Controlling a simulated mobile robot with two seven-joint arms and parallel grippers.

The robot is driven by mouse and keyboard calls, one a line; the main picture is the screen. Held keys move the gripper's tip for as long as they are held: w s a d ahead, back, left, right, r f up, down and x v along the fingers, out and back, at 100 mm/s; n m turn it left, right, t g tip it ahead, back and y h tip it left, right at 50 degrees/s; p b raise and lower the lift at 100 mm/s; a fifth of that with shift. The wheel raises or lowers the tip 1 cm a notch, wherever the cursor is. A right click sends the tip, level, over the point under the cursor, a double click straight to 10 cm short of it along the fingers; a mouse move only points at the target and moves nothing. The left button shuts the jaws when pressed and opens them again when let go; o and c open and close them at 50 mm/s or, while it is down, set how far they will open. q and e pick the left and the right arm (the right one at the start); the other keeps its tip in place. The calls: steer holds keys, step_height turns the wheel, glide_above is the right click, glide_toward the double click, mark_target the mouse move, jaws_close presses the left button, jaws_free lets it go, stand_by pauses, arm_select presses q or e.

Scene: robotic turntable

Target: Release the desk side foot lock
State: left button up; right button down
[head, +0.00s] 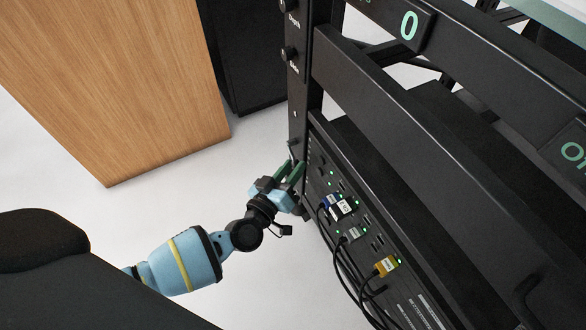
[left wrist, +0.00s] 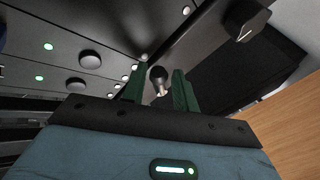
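My left gripper (head: 290,170) is at the lower part of the black rack's left upright (head: 298,125). Its two green fingers (left wrist: 160,74) are apart. In the left wrist view a small lever with a round black tip (left wrist: 158,75) stands between the fingers, with a visible gap on either side. I cannot tell whether either finger touches it. In the head view the gripper hides most of this lever. No readable label shows whether it is the foot lock. My right gripper is not in view.
A black panel with plugged cables, among them a yellow plug (head: 385,266), and green lights lies right of the gripper. A black knob (head: 290,54) is higher on the upright. A wooden cabinet (head: 120,80) stands left. Pale floor (head: 150,215) is clear between.

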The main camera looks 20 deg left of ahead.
arm_select(q)
steer(key=shift+w, duration=0.2)
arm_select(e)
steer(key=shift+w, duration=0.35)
